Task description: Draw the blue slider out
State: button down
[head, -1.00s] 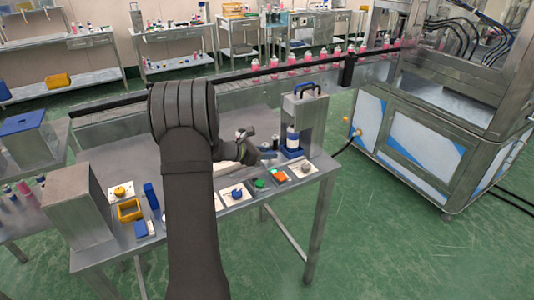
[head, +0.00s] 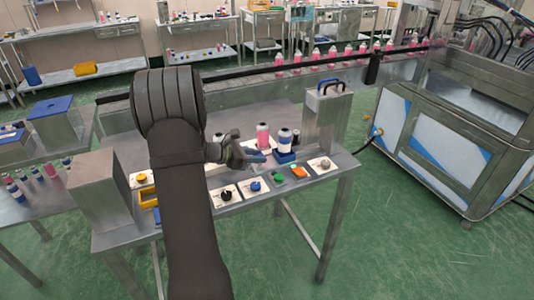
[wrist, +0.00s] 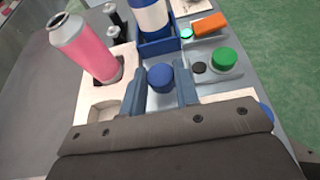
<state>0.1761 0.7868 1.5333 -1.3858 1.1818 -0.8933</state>
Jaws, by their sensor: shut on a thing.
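The blue slider (head: 284,157) carries a white can with a blue band (head: 285,144) and stands out to the left of the metal crimping station (head: 321,118). In the wrist view the slider is a blue cradle (wrist: 158,47) around the base of the can, with a round blue knob (wrist: 160,78) in front. My gripper (head: 254,157) reaches it from the left. In the wrist view its two fingers (wrist: 162,88) stand on either side of the knob and are shut on it. The can is upright in the cradle.
A pink can (head: 263,136) stands close beside the gripper. Black-capped small items (wrist: 116,30) stand behind it in the wrist view. A green button (head: 278,177) and an orange switch (head: 298,170) lie along the table's front edge. The table's back left is clear.

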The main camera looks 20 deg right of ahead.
jog(key=shift+a, duration=0.35)
jog(key=c, duration=1.1)
grip_release()
jog(key=v, duration=1.7)
jog(key=shift+a, duration=0.3)
jog(key=shift+d, duration=0.1)
jog(key=x, duration=1.7)
jog(key=shift+d, duration=0.4)
